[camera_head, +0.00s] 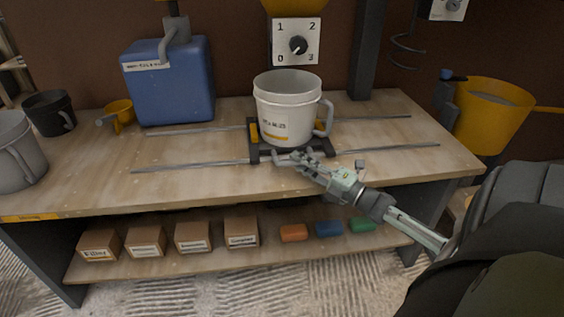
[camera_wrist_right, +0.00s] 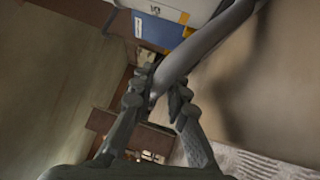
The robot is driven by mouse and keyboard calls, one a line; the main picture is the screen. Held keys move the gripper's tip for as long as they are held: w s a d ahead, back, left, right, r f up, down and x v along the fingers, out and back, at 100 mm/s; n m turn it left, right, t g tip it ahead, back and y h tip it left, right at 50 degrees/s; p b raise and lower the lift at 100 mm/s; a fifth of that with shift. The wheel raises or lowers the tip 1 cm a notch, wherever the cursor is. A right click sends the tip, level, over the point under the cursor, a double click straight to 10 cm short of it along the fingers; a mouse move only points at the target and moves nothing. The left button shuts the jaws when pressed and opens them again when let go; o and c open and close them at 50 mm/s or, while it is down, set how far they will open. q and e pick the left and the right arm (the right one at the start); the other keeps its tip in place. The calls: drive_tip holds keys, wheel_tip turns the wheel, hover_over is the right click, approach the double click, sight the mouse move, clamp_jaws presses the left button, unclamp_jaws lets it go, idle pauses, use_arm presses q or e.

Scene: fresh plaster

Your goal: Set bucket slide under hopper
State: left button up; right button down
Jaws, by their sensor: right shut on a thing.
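The bucket slide (camera_head: 254,152) is a dark carriage on two grey rails (camera_head: 200,165) on the workbench. A white bucket (camera_head: 285,100) with a label and a grey side handle stands upright on it; its lower part shows in the wrist view (camera_wrist_right: 170,10). The yellow hopper (camera_head: 295,5) shows only its lower edge at the top, above the bucket. My right gripper (camera_head: 290,158) is at the slide's front edge. In the right wrist view it is shut on a grey curved handle (camera_wrist_right: 205,45); where the handle attaches is unclear. My left gripper is out of view.
A dial panel (camera_head: 297,42) hangs behind the bucket. A yellow tub (camera_head: 490,120) is right of the bench. The lower shelf holds boxes and coloured blocks. The rails are clear on both sides.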

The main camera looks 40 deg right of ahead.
drive_tip(key=shift+s+d, duration=0.4)
drive_tip(key=shift+d, duration=0.15)
drive_tip(key=c, duration=1.5)
unclamp_jaws()
drive_tip(key=v, duration=1.2)
